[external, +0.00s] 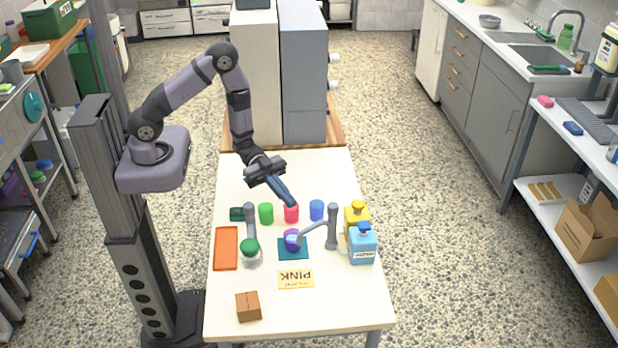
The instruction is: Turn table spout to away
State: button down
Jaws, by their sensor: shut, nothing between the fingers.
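The table spout (332,230) is a grey upright post on the right part of the white table. Its thin arm reaches left from the post, ending by a purple round object (292,239) on a teal mat (284,254). My gripper (290,202) is shut and empty, pointing down to the right. Its tips are above and behind the spout arm, close to the red cup (291,214) in this view. Whether the tips touch the cup cannot be told.
A green cup (266,214) and a blue cup (316,210) flank the red one. Yellow (352,212) and blue (362,245) bottles stand right of the spout.

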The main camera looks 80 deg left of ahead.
jog(key=p, duration=0.3)
send_near(308, 228)
jog(key=w+d, duration=0.1)
jog(key=w+d+f, duration=0.1)
jog(key=w+d, duration=0.2)
jog(key=shift+f, duration=0.35)
jog(key=shift+d+b, duration=0.15)
jog(key=shift+b, duration=0.3)
jog(key=shift+w+d+f+b, duration=0.1)
jog(key=shift+w+d+b, duration=0.15)
jog(key=shift+d+b, duration=0.6)
jog(key=shift+w+d+f+b, duration=0.1)
jog(key=shift+w+d+b, duration=0.2)
jog(key=shift+d+b, duration=0.5)
jog(key=shift+w+d+r+b, duration=0.2)
jog(key=shift+w+d+b, duration=1.1)
jog(key=shift+w+d, duration=0.4)
jog(key=shift+d, duration=0.1)
